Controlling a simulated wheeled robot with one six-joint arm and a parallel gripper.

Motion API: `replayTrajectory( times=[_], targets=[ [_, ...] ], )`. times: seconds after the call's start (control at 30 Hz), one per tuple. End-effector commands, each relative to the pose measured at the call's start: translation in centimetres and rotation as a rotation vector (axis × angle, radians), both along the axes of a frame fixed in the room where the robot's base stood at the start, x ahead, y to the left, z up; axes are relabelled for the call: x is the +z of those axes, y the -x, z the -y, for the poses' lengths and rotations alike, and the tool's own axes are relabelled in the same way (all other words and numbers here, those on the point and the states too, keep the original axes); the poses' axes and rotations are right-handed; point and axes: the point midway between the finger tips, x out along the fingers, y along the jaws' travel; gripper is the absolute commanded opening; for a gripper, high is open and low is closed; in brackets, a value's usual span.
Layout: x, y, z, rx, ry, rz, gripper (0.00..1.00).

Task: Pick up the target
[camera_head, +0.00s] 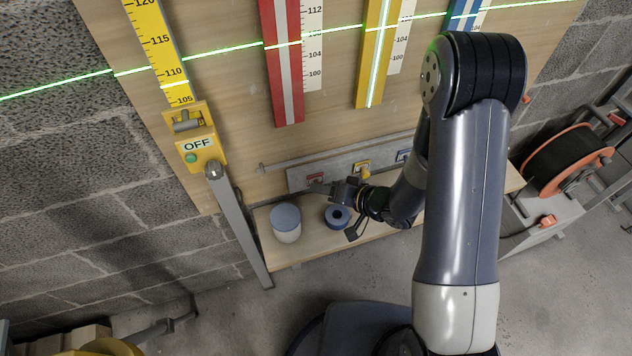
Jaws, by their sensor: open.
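The frame does not mark which thing is the target. A small blue ring-shaped roll (337,222) with a dark centre lies on a narrow wooden shelf (283,257). To its left stands a white round container with a blue-grey lid (286,217). My gripper (334,211) reaches in from the right with its fingers spread. One finger shows above the roll and the other at its lower right. I cannot tell whether the fingers are around the roll or above it.
Behind the shelf, a grey strip (335,171) holds red, yellow and blue pieces. Red (282,70) and yellow (378,50) bars hang on the board. An orange-rimmed cable reel (568,160) stands at right.

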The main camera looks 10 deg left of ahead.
Motion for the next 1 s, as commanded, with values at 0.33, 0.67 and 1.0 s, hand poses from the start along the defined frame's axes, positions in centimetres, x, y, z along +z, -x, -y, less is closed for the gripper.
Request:
replayTrajectory(
  times=[0.33, 0.67, 1.0],
  targets=[
    [-1.0, -0.7, -1.7, -0.001, -0.001, 0.0, 0.46],
    [-1.0, -0.7, -1.6, -0.001, 0.0, 0.001, 0.25],
    [-1.0, -0.7, -1.6, -0.001, 0.0, 0.001, 0.0]
  ],
)
